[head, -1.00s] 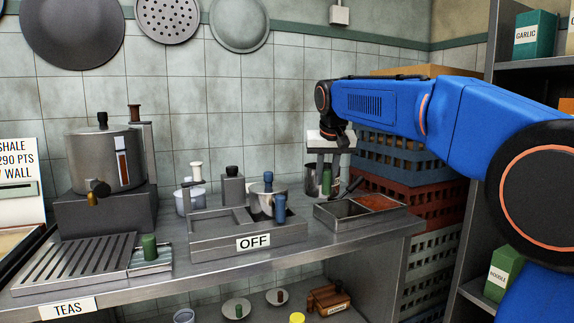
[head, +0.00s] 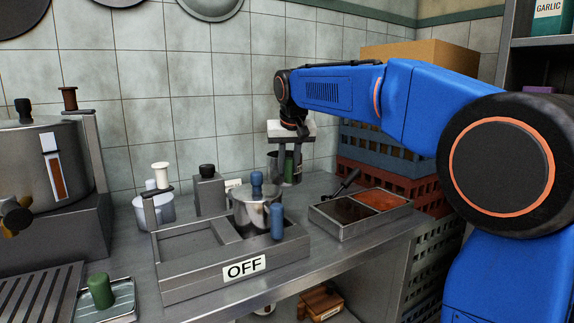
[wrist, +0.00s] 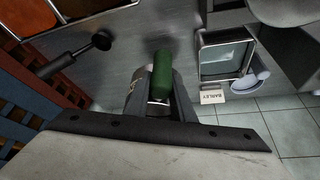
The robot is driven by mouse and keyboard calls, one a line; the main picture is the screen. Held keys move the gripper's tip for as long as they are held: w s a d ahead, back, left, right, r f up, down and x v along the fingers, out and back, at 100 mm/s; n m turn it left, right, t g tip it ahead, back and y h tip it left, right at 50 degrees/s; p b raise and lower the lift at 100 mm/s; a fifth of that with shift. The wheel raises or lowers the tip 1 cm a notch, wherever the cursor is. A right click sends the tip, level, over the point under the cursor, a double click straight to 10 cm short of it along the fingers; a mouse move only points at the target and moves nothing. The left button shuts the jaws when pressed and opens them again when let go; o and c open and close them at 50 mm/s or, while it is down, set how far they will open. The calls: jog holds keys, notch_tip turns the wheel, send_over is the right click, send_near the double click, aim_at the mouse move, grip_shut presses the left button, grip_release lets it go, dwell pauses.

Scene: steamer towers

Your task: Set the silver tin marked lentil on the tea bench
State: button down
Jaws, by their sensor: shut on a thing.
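My gripper (head: 288,160) is shut on a green handle, seen between the fingers in the wrist view (wrist: 162,78). The handle belongs to a silver vessel (head: 272,164) at the back of the steel bench (head: 335,250), partly hidden by the fingers. I cannot read any mark on it, nor tell whether it touches the bench. No lentil marking is readable anywhere. The bench's TEAS label shows only in the earlier head view.
A grey rack marked OFF (head: 240,270) holds a pot with blue handles (head: 250,212). A two-part tray (head: 345,232) stands right of it. A card marked BARLEY (wrist: 212,97) shows in the wrist view. Stacked crates (head: 385,180) flank the bench. A boiler (head: 50,170) stands left.

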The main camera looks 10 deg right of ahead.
aim_at(289, 182)
jog(key=shift+s, duration=0.15)
jog(key=shift+f, duration=3.35)
jog(key=c, duration=1.4)
grip_release()
jog(key=shift+c, duration=0.2)
jog(key=shift+f, duration=0.1)
jog(key=v, duration=1.7)
jog(key=shift+s, duration=0.15)
